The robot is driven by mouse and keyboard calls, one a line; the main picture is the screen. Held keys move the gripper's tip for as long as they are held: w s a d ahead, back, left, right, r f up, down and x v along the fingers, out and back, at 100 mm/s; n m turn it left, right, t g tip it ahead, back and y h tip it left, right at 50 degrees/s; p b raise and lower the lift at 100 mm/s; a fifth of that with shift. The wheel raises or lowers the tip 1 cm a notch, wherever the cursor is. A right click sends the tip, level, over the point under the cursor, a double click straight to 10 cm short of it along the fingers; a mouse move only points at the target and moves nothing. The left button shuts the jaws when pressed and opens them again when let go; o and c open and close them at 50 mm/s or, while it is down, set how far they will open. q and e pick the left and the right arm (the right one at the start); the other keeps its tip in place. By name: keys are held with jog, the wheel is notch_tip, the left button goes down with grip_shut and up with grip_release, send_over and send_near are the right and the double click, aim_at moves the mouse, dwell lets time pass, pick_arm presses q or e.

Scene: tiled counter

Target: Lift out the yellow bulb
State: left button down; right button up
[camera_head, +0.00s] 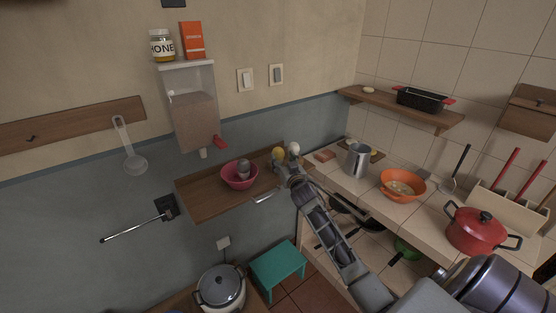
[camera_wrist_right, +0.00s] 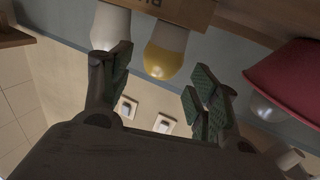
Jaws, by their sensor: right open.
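The yellow bulb (camera_wrist_right: 166,52) has a white upper part and a yellow round end. In the right wrist view it sits at the wooden piece with lettering (camera_wrist_right: 180,12), ahead of and between my right gripper's fingers. A white bulb (camera_wrist_right: 110,26) is beside it, close to the left finger. In the head view the yellow bulb (camera_head: 278,154) and white bulb (camera_head: 294,149) show at the wooden shelf's right end. My right gripper (camera_wrist_right: 160,78) is open and empty; its fingers are apart from the yellow bulb. My left gripper is not in view.
A pink bowl (camera_head: 234,182) holding a grey object stands on the wooden shelf (camera_head: 205,204), left of my gripper. A metal pitcher (camera_head: 358,162), orange bowl (camera_head: 402,186) and red pot (camera_head: 476,232) stand on the tiled counter at right. A teal stool (camera_head: 277,265) is below.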

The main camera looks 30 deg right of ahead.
aim_at(280, 156)
jog(key=shift+w+d, duration=0.1)
jog(key=shift+w, duration=0.2)
jog(key=shift+p+x, duration=0.45)
jog(key=shift+x, duration=2.15)
jog(key=shift+f, duration=0.1)
jog(key=c, duration=0.8)
jog(key=shift+r, duration=5)
